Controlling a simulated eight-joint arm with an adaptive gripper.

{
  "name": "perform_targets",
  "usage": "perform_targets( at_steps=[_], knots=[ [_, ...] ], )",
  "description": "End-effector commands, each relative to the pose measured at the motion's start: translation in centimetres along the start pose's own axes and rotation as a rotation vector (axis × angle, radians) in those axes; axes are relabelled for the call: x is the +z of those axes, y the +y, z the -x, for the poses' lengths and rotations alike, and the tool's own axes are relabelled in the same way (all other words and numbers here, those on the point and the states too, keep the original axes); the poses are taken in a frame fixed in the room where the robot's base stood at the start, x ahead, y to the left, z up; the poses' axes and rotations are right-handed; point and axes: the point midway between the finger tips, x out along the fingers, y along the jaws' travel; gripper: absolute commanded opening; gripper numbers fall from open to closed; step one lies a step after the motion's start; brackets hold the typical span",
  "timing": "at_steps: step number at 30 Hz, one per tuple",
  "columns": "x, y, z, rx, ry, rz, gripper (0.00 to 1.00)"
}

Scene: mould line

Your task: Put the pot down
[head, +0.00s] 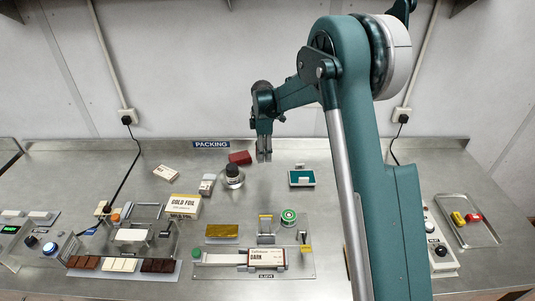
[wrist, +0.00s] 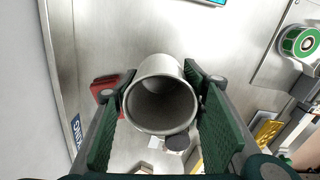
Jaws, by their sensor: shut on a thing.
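The pot (wrist: 160,82) is a pale grey, round, open vessel with its mouth facing the wrist camera. My gripper (wrist: 164,108) is shut on it, with a green ribbed finger on either side of its wall. In the head view my gripper (head: 264,157) points down over the back middle of the steel counter (head: 340,160), right of the red block (head: 240,158). I cannot make out the pot clearly there, nor tell whether its base touches the counter. The inside of the pot looks dark grey.
A dark-capped jar (head: 233,175) stands close by on the front left. A sleeve fixture (head: 215,268) is at the front. Bare counter lies around the back.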

Motion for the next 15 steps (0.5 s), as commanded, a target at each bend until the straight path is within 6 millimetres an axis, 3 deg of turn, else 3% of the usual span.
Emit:
perform_targets(
  at_steps=[8, 15],
  knots=[
    [0.5, 0.0, 0.0, 0.000, 0.000, -0.003, 0.27],
    [3.9, 0.2, 0.0, 0.000, 0.000, -0.021, 0.27]
  ],
)
